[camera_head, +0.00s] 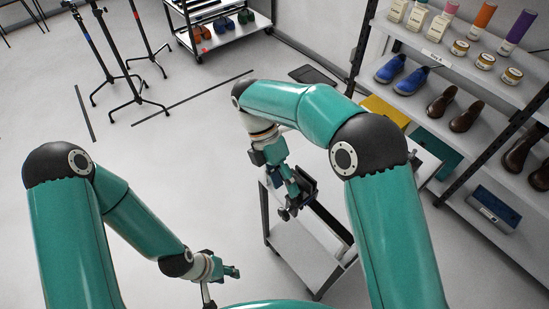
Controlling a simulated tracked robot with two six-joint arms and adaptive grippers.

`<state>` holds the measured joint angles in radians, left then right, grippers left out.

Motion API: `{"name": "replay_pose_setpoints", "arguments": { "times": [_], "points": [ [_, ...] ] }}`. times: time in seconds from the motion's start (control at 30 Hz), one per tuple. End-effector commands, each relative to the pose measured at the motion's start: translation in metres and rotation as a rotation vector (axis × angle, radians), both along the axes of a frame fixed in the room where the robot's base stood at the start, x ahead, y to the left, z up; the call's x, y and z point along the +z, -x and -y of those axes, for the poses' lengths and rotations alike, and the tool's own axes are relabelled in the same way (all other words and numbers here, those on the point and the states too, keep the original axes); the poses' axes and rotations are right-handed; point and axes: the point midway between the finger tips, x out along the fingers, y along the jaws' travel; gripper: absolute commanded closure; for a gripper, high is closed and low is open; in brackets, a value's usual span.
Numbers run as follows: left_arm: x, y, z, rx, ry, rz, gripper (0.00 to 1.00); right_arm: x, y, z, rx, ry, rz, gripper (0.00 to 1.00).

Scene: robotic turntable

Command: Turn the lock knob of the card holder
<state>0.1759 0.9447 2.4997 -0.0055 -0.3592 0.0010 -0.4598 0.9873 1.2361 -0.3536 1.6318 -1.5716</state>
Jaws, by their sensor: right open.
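My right gripper (291,188) is open and reaches down over the white-and-dark cart (300,251) in the middle of the view. A small dark piece (307,186) shows right beside its fingers. It may be the card holder, but it is too small to tell, and I cannot tell whether the fingers touch it. I cannot make out the lock knob. My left gripper (232,272) is low in the view, left of the cart and apart from it. Its fingers are seen from the side, so its opening is unclear.
A shelf rack at right holds blue shoes (403,75), brown shoes (455,108), bottles and jars. A yellow box (385,110) lies behind my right arm. Tripod stands (133,85) and a shoe trolley (222,35) stand at the back. The floor at left is clear.

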Motion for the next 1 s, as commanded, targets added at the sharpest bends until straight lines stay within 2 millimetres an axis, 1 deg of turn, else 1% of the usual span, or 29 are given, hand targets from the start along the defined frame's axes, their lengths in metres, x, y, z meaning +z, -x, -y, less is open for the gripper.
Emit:
{"name": "replay_pose_setpoints", "arguments": {
  "times": [0.1, 0.3, 0.5, 0.7, 1.0],
  "points": [
    [0.0, 0.0, 0.0, 0.0, 0.0, 0.0, 0.6, 0.019, -0.01, -0.008, 0.001, -0.001, 0.003, 0.44],
    [0.0, 0.0, 0.0, 0.0, 0.0, 0.0, 0.6, 0.048, -0.023, -0.018, 0.0, -0.001, 0.002, 0.44],
    [0.0, 0.0, 0.0, 0.0, 0.0, 0.0, 0.6, 0.063, -0.031, -0.024, 0.001, 0.001, 0.001, 0.44],
    [0.0, 0.0, 0.0, 0.0, 0.0, 0.0, 0.6, 0.071, -0.033, -0.026, 0.0, 0.001, -0.001, 0.44],
    [-0.001, 0.0, 0.0, 0.0, 0.0, 0.0, 0.6, 0.072, -0.033, -0.026, 0.0, 0.001, -0.002, 0.44]
  ]
}}
